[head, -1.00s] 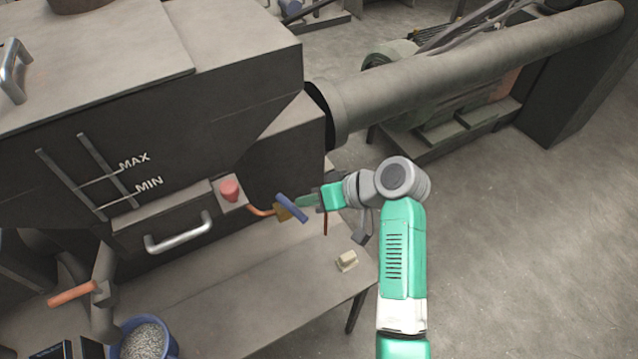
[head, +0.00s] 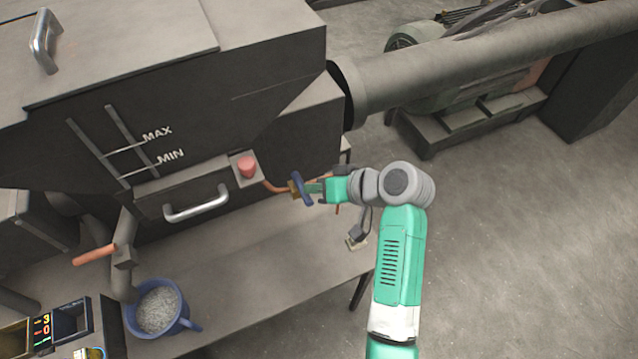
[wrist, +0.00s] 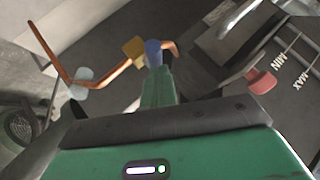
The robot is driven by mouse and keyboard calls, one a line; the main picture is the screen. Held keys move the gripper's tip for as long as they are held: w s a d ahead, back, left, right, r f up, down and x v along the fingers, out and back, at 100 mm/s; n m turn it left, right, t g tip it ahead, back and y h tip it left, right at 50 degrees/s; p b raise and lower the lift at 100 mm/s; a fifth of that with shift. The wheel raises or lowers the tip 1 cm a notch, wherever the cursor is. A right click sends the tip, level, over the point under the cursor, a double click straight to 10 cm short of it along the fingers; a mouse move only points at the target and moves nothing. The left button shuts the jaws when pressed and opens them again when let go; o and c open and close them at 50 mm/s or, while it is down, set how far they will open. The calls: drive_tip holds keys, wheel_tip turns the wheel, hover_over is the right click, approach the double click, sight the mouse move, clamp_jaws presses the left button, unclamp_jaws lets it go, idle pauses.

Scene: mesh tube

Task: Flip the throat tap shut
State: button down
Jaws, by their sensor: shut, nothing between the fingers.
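The tap has a blue lever (head: 302,189) on a brass body (head: 293,187), set on a copper pipe at the right end of the dark machine. In the wrist view the blue lever (wrist: 153,52) stands just beyond my fingertips, with the brass body (wrist: 133,48) to its left. My gripper (head: 313,188) is shut and empty. Its green fingers (wrist: 157,88) point at the lever and appear to meet it; I cannot tell if they touch. The lever's far side is hidden in the wrist view.
A red button (head: 247,166) and a drawer handle (head: 196,204) are left of the tap. An orange-handled valve (head: 95,254) and a blue mug (head: 160,308) of grey pellets stand further left. A small pale block (head: 356,243) lies on the bench below my wrist.

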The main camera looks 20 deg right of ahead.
drive_tip(key=w+r+v, duration=0.1)
drive_tip(key=w+v, duration=0.1)
drive_tip(key=v, duration=1.1)
drive_tip(key=shift+d+r+b, duration=0.25)
drive_tip(key=shift+d+b, duration=0.05)
drive_tip(key=shift+b, duration=0.1)
drive_tip(key=shift+w, duration=0.1)
